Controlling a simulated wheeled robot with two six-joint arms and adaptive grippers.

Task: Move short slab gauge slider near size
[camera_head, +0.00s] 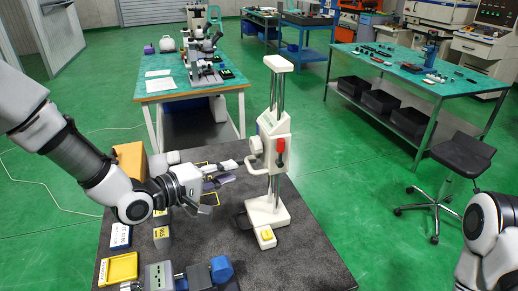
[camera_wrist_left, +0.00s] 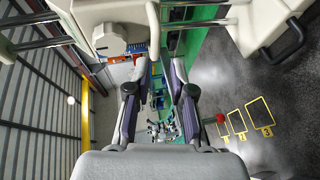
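The white gauge stands upright on the dark table, with a base (camera_head: 268,211), two upright columns and a top cap (camera_head: 278,63). Its white slider (camera_head: 274,128) sits about halfway up the columns and carries a red-tipped lever (camera_head: 280,150). My left gripper (camera_head: 234,172) is just left of the slider; contact cannot be told. In the left wrist view its fingers (camera_wrist_left: 158,92) are apart, with nothing visibly gripped between them. White gauge parts (camera_wrist_left: 118,35) fill the top of that view. I cannot clearly make out a short slab. My right arm shows at lower right; its gripper is out of frame.
A yellow tray (camera_head: 118,268), a blue-and-white box (camera_head: 120,236) and a vise-like device with a blue block (camera_head: 221,269) lie on the dark table (camera_head: 310,262). Yellow outlines (camera_wrist_left: 258,110) mark its surface. A stool (camera_head: 462,155) stands right; the table's front right is clear.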

